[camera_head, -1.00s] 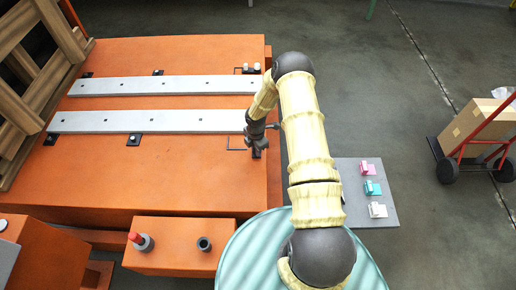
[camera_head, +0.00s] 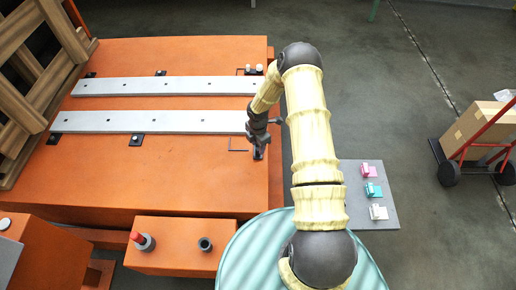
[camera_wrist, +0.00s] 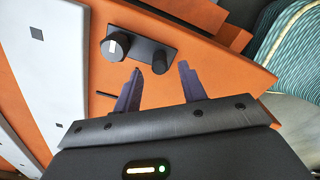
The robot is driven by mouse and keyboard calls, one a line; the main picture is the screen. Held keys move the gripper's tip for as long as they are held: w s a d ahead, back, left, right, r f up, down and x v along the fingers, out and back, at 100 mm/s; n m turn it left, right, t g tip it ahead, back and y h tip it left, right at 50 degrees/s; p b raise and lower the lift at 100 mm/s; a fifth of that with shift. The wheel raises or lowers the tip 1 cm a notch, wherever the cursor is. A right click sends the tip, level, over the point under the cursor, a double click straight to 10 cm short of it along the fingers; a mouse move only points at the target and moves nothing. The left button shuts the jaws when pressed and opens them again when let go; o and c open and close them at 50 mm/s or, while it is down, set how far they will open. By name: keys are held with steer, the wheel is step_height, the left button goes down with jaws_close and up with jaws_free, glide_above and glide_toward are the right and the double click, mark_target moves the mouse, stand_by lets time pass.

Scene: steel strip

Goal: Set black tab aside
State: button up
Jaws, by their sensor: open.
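A black tab (camera_wrist: 138,40) lies on the orange table in the wrist view. It is a dark plate with a pale-topped round knob at one end and a black knob at the other. My gripper (camera_wrist: 160,67) is open, its two dark fingers apart, with the tab's black-knob end in line with the gap. Nothing is held. Whether the fingers reach down around the knob I cannot tell. In the head view my gripper (camera_head: 260,147) is at the table's right edge, and it hides most of that tab.
Two grey steel strips (camera_head: 145,122) (camera_head: 165,86) lie across the orange table (camera_head: 160,180). Other black tabs (camera_head: 136,140) sit along their edges. A grey board (camera_head: 388,218) with pink, teal and white clips is at right. A red-topped post (camera_head: 143,241) stands in front.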

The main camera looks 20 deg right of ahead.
mark_target(258, 149)
step_height(258, 149, up, 14)
steer(key=p, duration=0.1)
steer(key=shift+f, duration=0.25)
stand_by(0.4)
steer(key=s+a+r+m+t, duration=0.1)
steer(key=s+a+r+m, duration=0.1)
steer(key=s+r+m, duration=0.9)
steer(key=s+a+r+m+t, duration=0.2)
steer(key=s+r+m, duration=0.8)
steer(key=s+r, duration=0.1)
step_height(258, 149, up, 17)
steer(key=p, duration=1.7)
steer(key=shift+f+p, duration=0.2)
steer(key=shift+p, duration=0.2)
steer(key=shift+w, duration=0.1)
